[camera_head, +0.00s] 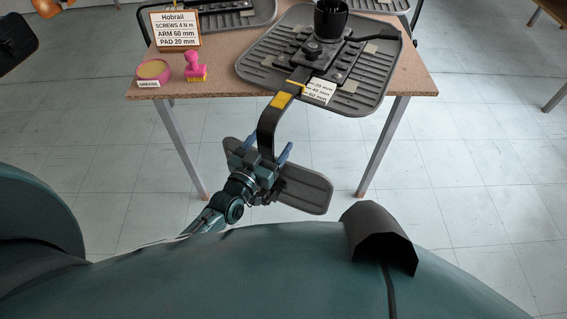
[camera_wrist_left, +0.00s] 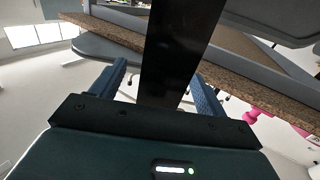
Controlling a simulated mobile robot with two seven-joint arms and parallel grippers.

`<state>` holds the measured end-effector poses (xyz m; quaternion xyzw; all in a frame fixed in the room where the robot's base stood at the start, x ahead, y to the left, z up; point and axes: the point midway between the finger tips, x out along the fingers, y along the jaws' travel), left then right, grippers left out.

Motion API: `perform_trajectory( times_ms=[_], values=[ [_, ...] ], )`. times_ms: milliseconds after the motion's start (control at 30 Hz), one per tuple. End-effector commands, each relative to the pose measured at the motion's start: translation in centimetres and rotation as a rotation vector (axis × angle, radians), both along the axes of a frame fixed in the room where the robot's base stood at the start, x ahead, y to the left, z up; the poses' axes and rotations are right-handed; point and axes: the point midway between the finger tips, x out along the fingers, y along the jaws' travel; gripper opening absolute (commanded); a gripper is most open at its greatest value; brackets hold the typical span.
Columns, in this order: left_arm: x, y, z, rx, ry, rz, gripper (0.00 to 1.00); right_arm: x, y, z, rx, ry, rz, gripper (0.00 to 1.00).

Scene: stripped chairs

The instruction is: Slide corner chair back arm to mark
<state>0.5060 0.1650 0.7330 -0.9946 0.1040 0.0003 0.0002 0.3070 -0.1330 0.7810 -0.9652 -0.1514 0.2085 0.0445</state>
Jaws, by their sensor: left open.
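The upturned chair seat (camera_head: 370,80) lies on the table with its ribbed underside up. The black back arm (camera_head: 268,128) comes out of its mechanism, bends down over the table's front edge and carries the grey back pad (camera_head: 305,188). A yellow band (camera_head: 282,100) is on the arm, beside a white scale label (camera_head: 319,90) reading 20, 40 and 60 mm. My left gripper (camera_head: 269,153) is open, its blue fingers either side of the arm's lower part. In the left wrist view the arm (camera_wrist_left: 180,45) passes between the parted fingers; contact is unclear. My right gripper is out of view.
A sign (camera_head: 177,30) reads "ARM 60 mm, PAD 20 mm". A pink tub (camera_head: 153,72) and a pink stamp (camera_head: 195,67) stand on the table (camera_head: 220,85) at left. Another chair part (camera_head: 235,15) lies behind. Floor in front of the table is clear.

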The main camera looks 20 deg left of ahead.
Motion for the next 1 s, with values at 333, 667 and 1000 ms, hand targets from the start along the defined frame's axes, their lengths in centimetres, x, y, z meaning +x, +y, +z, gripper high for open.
perform_trajectory(
  times_ms=[333, 667, 1000],
  values=[
    [-1.3, 0.3, 0.1, 0.001, 0.002, 0.000, 0.74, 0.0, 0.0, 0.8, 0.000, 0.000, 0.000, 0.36],
    [-3.9, 0.8, 0.1, 0.000, 0.001, 0.000, 0.74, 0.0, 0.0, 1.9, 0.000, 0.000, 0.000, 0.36],
    [-5.9, 1.2, 0.1, 0.000, 0.000, 0.000, 0.74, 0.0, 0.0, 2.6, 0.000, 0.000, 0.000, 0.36]
  ],
)
